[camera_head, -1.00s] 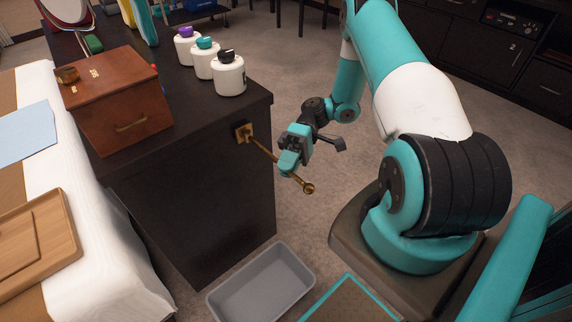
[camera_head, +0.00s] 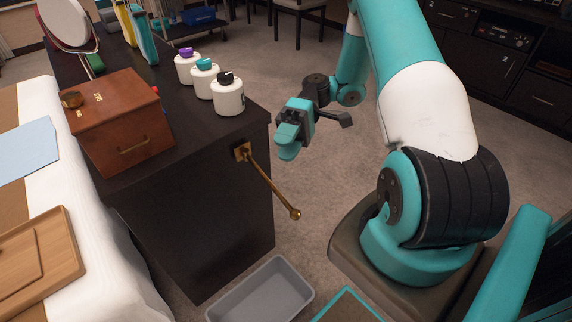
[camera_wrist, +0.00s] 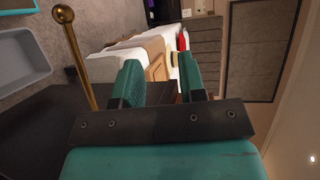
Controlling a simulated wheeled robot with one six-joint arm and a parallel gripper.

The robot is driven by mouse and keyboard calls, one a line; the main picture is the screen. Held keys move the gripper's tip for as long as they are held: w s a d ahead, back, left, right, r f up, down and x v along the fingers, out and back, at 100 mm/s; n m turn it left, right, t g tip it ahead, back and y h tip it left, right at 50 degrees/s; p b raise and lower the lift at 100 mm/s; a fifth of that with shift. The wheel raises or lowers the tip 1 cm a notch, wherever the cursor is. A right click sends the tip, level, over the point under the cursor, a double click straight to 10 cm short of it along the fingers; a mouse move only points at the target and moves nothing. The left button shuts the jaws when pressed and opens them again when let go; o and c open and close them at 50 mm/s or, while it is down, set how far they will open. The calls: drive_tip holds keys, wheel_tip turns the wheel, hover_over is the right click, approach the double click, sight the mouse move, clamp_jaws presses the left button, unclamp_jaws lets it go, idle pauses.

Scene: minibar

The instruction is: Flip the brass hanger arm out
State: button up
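The brass hanger arm (camera_head: 270,182) sticks out from its square brass plate (camera_head: 242,152) on the side of the dark cabinet, sloping down in the picture to a ball end. In the wrist view the hanger arm (camera_wrist: 78,58) stands left of both fingers, outside the gap between them. My gripper (camera_head: 287,148) is beside and above the hanger arm in the head view, apart from it. The wrist view shows my gripper (camera_wrist: 160,75) with its two teal fingers spread and nothing held between them.
The dark cabinet (camera_head: 200,215) carries a brown wooden box (camera_head: 115,125) and several white jars, one of them black-lidded (camera_head: 228,98) near the edge. A grey bin (camera_head: 262,290) stands on the floor below the hanger arm.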

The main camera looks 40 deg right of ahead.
wheel_tip(320, 180, up, 8)
drive_tip(key=p, duration=0.5)
drive_tip(key=shift+f+p, duration=0.2)
drive_tip(key=shift+p, duration=0.15)
